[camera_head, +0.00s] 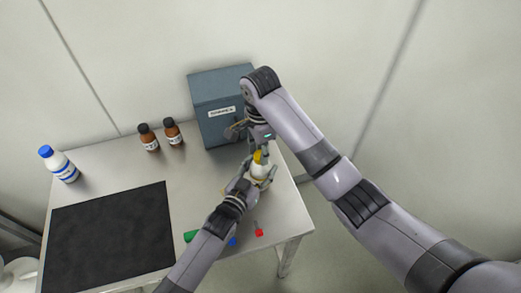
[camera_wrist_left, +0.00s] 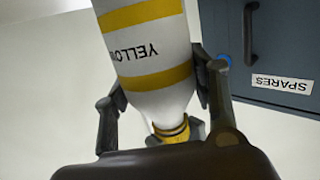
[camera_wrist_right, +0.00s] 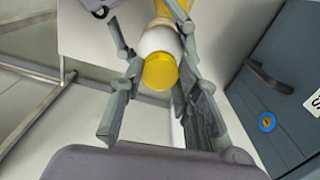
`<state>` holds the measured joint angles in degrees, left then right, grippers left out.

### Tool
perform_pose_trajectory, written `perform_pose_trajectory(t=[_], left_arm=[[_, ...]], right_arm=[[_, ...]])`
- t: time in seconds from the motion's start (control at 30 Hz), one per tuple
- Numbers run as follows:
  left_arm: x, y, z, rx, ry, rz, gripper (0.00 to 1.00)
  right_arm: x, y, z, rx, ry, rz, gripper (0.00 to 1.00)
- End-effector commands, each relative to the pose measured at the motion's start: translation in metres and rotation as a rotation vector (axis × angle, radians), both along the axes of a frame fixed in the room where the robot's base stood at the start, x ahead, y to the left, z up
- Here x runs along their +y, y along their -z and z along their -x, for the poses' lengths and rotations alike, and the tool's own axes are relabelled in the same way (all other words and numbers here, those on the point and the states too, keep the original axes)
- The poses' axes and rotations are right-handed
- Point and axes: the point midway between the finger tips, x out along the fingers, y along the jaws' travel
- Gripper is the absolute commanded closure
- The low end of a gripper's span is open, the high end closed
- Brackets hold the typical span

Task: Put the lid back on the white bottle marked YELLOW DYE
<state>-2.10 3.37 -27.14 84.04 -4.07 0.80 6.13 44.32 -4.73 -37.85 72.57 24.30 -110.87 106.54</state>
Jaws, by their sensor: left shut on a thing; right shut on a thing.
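The white bottle (camera_head: 260,171) with yellow bands stands near the table's right side, below the blue-grey box. Its lettering, partly readable as YELLOW, shows upside down in the left wrist view (camera_wrist_left: 150,60). My left gripper (camera_head: 257,180) is shut around the bottle's body. The yellow lid (camera_wrist_right: 160,71) is at the bottle's mouth, in line with it. My right gripper (camera_head: 260,154) comes from above and is shut on the lid. Its fingers stand either side of the lid in the right wrist view. Whether the lid is fully seated is hard to tell.
The blue-grey box (camera_head: 215,95) marked SPARES stands close behind the grippers. Two brown bottles (camera_head: 148,138) (camera_head: 173,132) stand left of it. A blue-capped white bottle (camera_head: 59,164) is far left, behind a black mat (camera_head: 110,238). Green, blue and red small items (camera_head: 259,232) lie near the front edge.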

Motion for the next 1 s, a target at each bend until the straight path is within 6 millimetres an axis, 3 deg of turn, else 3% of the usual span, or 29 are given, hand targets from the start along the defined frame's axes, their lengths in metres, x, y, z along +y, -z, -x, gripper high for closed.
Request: perform_pose_trajectory(t=[0.1,0.3,0.63,0.67,0.7,1.0], left_arm=[[0.0001,0.0008,0.0003,0.002,0.000,-0.001,1.00],[0.0001,0.0009,0.0003,0.002,0.000,-0.001,1.00],[0.0000,0.0009,0.0003,0.002,0.000,0.000,1.00],[0.0000,0.0009,0.0003,0.002,0.000,0.000,1.00],[0.0000,0.0009,0.0003,0.002,0.000,0.000,1.00],[-0.0001,0.0009,0.0003,0.002,0.000,0.000,1.00]], right_arm=[[0.0038,0.0001,0.0018,0.006,0.317,-0.008,0.79],[0.0014,0.0001,0.0005,0.003,0.634,-0.002,0.79],[0.0003,0.0001,0.0000,0.000,0.668,0.002,0.79],[0.0003,0.0001,0.0000,0.000,0.668,0.002,0.69],[0.0003,0.0000,0.0000,0.000,0.668,0.002,0.67],[0.0001,0.0002,-0.0003,0.000,0.666,0.001,0.50]])
